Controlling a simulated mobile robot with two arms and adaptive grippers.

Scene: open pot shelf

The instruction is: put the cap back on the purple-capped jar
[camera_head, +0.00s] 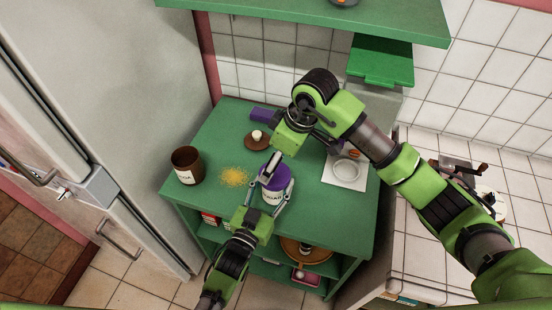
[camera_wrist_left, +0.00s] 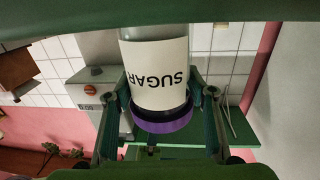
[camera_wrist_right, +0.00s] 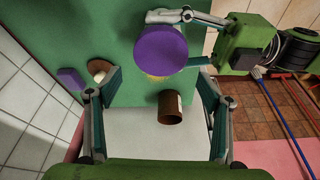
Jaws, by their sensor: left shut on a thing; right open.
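The jar (camera_head: 272,196) with the SUGAR label stands on the green top of the unit; its label (camera_wrist_left: 160,75) fills the middle of the left wrist view. The purple cap (camera_head: 275,177) is on the jar's mouth; it also shows from above in the right wrist view (camera_wrist_right: 160,50). I cannot tell whether it is fully seated. My left gripper (camera_head: 273,192) is shut around the jar, one finger on each side. My right gripper (camera_wrist_right: 157,78) is open and empty, above and behind the jar in the head view.
A brown canister (camera_head: 186,165) stands left of spilled yellow grains (camera_head: 235,177). A brown lid with a pale knob (camera_head: 256,141) and a purple block (camera_head: 265,114) lie behind. A green shelf (camera_head: 400,20) hangs above.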

